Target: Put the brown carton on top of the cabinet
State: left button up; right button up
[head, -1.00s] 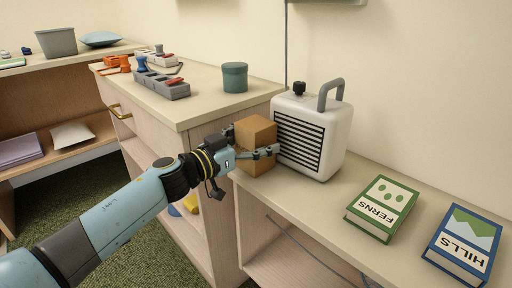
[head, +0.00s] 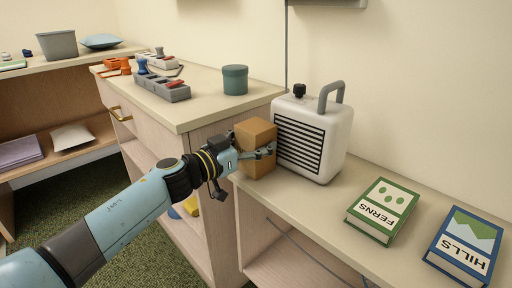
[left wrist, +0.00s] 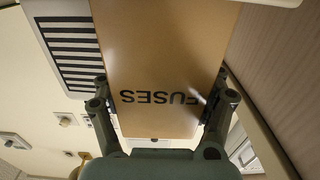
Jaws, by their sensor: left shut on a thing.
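The brown carton (head: 257,133) is at the left end of the lower shelf top, between the cabinet's side and the white heater. In the left wrist view the carton (left wrist: 165,55) fills the middle and carries the word FUSES. My left gripper (head: 254,156) is shut on the carton, with one finger on each side. Whether the carton's bottom touches the shelf top is hard to tell. The cabinet (head: 205,103) is the taller wooden unit to the left, with a pale top. My right gripper is not in view.
On the cabinet top stand a teal canister (head: 235,79), a grey tray with compartments (head: 172,91) and orange items (head: 117,66). The near front part of the top is clear. The white heater (head: 313,136) stands close right of the carton. Books FERNS (head: 383,209) and HILLS (head: 464,246) lie farther right.

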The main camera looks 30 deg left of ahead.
pick_arm(q)
jog(key=shift+r, duration=0.1)
